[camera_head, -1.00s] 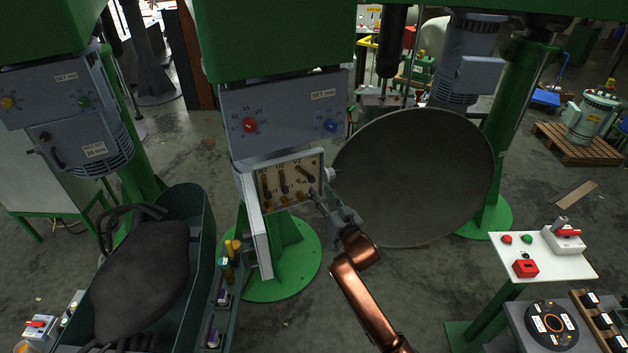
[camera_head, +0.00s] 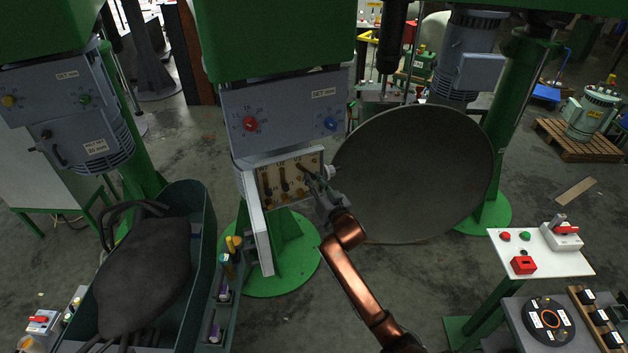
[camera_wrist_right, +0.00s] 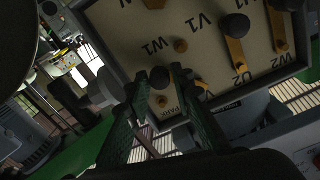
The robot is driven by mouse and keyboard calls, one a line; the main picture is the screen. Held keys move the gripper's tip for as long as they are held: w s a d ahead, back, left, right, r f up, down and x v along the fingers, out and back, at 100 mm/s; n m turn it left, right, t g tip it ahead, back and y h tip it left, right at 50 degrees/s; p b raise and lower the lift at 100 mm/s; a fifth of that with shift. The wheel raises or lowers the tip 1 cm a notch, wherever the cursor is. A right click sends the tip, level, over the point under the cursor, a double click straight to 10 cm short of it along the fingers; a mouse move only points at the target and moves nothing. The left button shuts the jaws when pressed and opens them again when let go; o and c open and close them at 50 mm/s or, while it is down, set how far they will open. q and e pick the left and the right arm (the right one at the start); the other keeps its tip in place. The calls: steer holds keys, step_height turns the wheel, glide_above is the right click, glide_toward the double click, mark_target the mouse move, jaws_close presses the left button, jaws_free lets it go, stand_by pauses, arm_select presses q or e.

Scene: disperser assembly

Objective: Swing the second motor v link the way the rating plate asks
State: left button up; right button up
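The open terminal box (camera_head: 262,190) of the second motor shows a cream board with brass links that have dark knobs. The W2 link (camera_head: 266,182) and U2 link (camera_head: 283,178) run downward. The V2 link (camera_head: 303,170) slants to the lower right, toward the PARK side. My right gripper (camera_head: 314,180) is at its free end. In the right wrist view, my right gripper's fingers (camera_wrist_right: 160,82) stand on both sides of a black knob (camera_wrist_right: 160,76), beside the PARK post (camera_wrist_right: 162,101). A small gap seems left; contact is unclear. The W1 post (camera_wrist_right: 180,45) is bare. My left gripper is out of view.
A large grey dish (camera_head: 415,170) stands close to the right of the box and my right arm. The box's open lid (camera_head: 258,240) hangs at its lower left. A control panel (camera_head: 285,108) with red and blue knobs is above. I cannot read a rating plate.

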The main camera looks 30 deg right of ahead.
jaws_close()
steer(key=shift+w+a, duration=0.1)
stand_by(0.3)
